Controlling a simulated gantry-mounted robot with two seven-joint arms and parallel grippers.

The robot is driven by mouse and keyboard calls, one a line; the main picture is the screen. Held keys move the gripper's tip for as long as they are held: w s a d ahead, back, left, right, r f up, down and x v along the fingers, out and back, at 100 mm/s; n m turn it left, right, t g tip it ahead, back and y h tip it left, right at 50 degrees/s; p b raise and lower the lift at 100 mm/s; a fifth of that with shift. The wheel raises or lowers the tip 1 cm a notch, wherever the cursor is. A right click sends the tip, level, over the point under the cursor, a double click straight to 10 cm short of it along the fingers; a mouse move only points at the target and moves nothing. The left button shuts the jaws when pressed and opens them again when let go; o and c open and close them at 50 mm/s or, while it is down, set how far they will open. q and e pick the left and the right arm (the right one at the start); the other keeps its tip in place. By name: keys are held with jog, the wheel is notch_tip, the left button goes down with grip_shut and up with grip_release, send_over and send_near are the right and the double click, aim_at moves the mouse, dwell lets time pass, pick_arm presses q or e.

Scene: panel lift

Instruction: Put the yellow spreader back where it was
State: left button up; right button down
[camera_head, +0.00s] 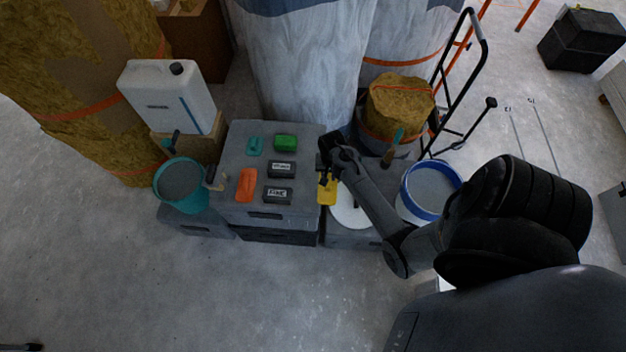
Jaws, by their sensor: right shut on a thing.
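The yellow spreader (327,192) is held by my right gripper (326,177), which is shut on it. It hangs at the right edge of the grey box top (233,190), beside the labelled dark blocks. The spreader's upper part is hidden by the gripper. On the box top lie an orange spreader (246,185), a small teal spreader (254,146) and a green block (285,142). Two dark blocks with white labels (281,169) lie there too.
A teal bucket (181,188) stands left of the box. A white round lid (349,211) and a white bucket with a blue rim (427,192) stand to the right. A white canister (168,97), wrapped columns and a black hand truck (459,85) stand behind.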

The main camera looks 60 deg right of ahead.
jog(key=w+f+b, duration=0.1)
jog(key=w+f, duration=0.1)
jog(key=w+f+b, duration=0.1)
jog(key=f, duration=0.1)
jog(key=w+f+b, duration=0.1)
jog(key=w+f, duration=0.1)
jog(key=f, duration=0.1)
jog(key=shift+w+a, duration=0.3)
jog(key=shift+a, duration=0.1)
jog(key=shift+f, duration=0.2)
jog(key=shift+f, duration=0.1)
jog(key=c, duration=0.9)
grip_release()
jog(key=shift+c, duration=0.2)
